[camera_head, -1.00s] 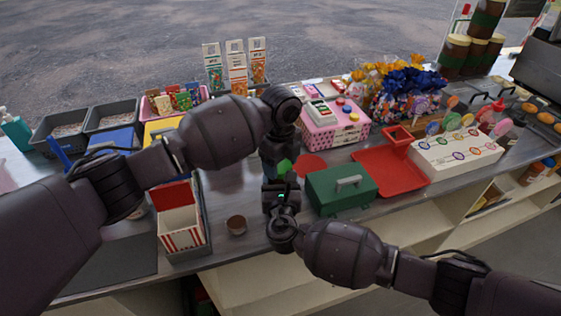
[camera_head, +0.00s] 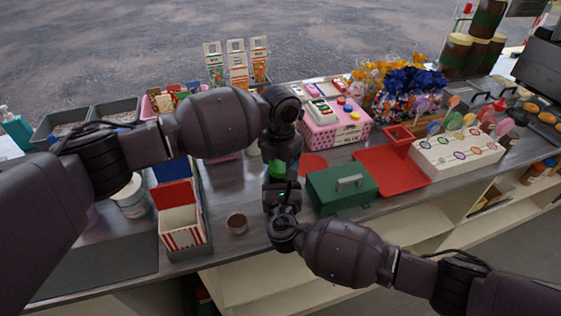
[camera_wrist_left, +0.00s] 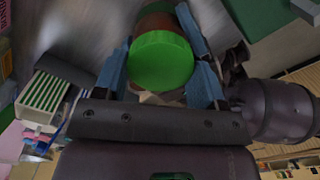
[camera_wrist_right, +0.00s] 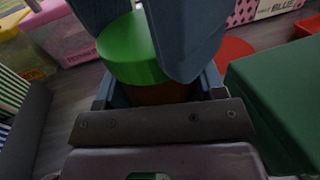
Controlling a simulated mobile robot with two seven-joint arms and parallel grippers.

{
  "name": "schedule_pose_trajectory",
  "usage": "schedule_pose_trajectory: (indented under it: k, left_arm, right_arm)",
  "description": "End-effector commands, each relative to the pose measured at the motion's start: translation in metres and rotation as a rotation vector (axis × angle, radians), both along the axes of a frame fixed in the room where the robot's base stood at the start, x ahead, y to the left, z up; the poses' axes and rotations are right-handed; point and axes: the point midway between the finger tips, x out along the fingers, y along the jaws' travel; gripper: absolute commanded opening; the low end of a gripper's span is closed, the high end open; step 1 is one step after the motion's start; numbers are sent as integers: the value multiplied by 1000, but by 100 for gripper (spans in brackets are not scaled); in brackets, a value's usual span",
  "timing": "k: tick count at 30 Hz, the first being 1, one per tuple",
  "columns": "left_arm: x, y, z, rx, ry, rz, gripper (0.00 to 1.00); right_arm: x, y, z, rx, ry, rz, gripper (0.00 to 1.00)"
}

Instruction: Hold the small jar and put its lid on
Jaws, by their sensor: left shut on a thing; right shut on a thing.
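The small jar is brown and is mostly hidden between my grippers; its body shows in the right wrist view (camera_wrist_right: 158,94) and behind the lid in the left wrist view (camera_wrist_left: 158,22). The green lid (camera_head: 277,169) sits at the jar's top; it fills the middle of the left wrist view (camera_wrist_left: 160,62). In the right wrist view the lid (camera_wrist_right: 130,50) meets the brown body with no clear gap; I cannot tell if it is fully seated. My left gripper (camera_wrist_left: 165,70) is shut on the lid from above. My right gripper (camera_wrist_right: 160,90) is shut on the jar below.
A green box with a handle (camera_head: 342,190) stands close right of the grippers, with a red disc (camera_head: 311,162) behind it. A red tray (camera_head: 392,170) lies further right.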

Motion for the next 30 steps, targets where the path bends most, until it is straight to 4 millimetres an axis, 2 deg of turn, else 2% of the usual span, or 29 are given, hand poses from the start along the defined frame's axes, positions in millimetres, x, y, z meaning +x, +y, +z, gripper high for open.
schedule_pose_trajectory:
  k: [6, 16, 17, 21, 22, 30]
  left_arm:
    - [1, 0, 1, -1, -2, -181, 43]
    - [1, 0, 1, -1, -1, -202, 43]
    - [1, 0, 1, -1, -1, -202, 66]
    - [1, 0, 1, -1, -1, -201, 87]
    - [1, 0, 1, -1, -1, -201, 90]
    - [0, 0, 1, -1, -1, -200, 90]
  right_arm:
    - [0, -1, -1, -1, 2, -1, 0]
    - [0, -1, -1, -1, 2, -1, 0]
    - [0, -1, -1, -1, 2, -1, 0]
    - [0, -1, -1, -1, 2, -1, 0]
    - [0, -1, -1, -1, 2, -1, 0]
    - [0, -1, -1, -1, 1, -1, 0]
